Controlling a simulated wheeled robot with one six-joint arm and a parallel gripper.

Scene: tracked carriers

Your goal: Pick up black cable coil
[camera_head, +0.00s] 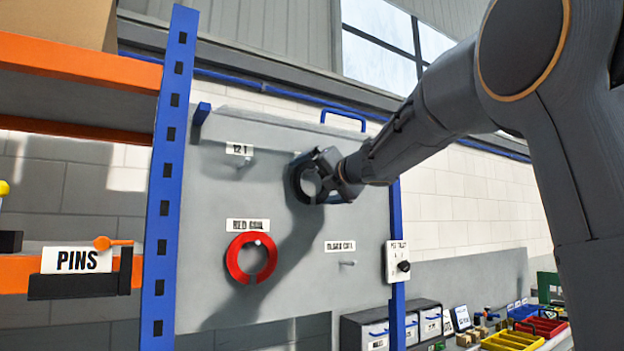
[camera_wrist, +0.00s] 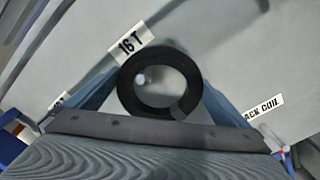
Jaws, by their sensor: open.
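The black cable coil (camera_head: 299,183) is a dark ring on the upper right of the grey panel, left of my gripper (camera_head: 322,176). The wrist view shows the coil (camera_wrist: 128,92) whole, with a pale peg inside its ring, by a "16 T" label (camera_wrist: 131,40). My gripper (camera_wrist: 164,84) is open, with one blue-grey finger on each side of the coil. I cannot tell whether the fingers touch it. A peg (camera_head: 347,263) under the "BLACK COIL" label (camera_head: 340,246) is empty.
A red coil (camera_head: 233,262) hangs lower left under its label. An empty peg (camera_head: 249,160) is at upper left. A blue post (camera_head: 168,180) and orange shelving stand left. Grey drawers (camera_head: 378,322) and coloured bins (camera_head: 512,341) are below right.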

